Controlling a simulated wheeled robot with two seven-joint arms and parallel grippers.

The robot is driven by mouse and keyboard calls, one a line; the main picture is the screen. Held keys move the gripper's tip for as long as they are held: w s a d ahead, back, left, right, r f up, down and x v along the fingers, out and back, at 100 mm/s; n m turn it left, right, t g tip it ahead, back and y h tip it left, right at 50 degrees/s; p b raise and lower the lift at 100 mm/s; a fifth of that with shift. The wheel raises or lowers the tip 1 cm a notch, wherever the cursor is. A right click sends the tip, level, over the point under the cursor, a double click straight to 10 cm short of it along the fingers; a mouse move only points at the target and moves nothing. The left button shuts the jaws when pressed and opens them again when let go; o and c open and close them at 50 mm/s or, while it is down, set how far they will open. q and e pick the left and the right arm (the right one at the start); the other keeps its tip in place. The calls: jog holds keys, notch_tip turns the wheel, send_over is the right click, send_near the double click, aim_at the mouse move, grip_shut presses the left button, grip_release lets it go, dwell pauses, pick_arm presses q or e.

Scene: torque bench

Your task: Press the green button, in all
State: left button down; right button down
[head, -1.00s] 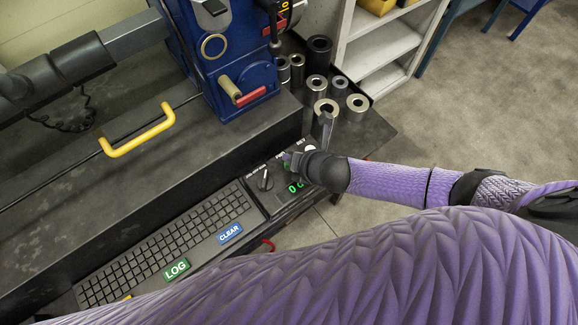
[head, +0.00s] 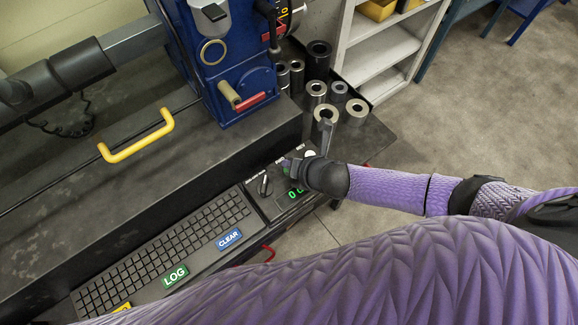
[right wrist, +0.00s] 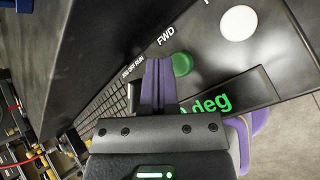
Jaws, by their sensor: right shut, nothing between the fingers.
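The round green button (right wrist: 181,64) is on the dark control panel, near the FWD label in the right wrist view. My right gripper (right wrist: 157,62) is shut and empty, and its purple fingertips are just left of the button in that view, close to its edge. I cannot tell whether they touch it. In the head view my right gripper (head: 285,163) is over the panel, and its dark wrist largely hides the button. My left gripper is not in view.
A keyboard (head: 160,245) with a green LOG key (head: 175,276) and a blue CLEAR key (head: 228,238) lies left of a black knob (head: 264,185). A white button (right wrist: 238,23) and green display (right wrist: 210,104) are nearby. Metal sockets (head: 327,118) stand behind the panel.

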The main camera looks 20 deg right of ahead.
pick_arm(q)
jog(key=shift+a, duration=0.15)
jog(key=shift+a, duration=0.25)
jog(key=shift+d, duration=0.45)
pick_arm(e)
jog(key=shift+f, duration=0.45)
pick_arm(q)
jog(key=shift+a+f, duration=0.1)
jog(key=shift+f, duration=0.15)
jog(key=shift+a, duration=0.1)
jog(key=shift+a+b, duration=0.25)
jog(key=shift+b, duration=0.05)
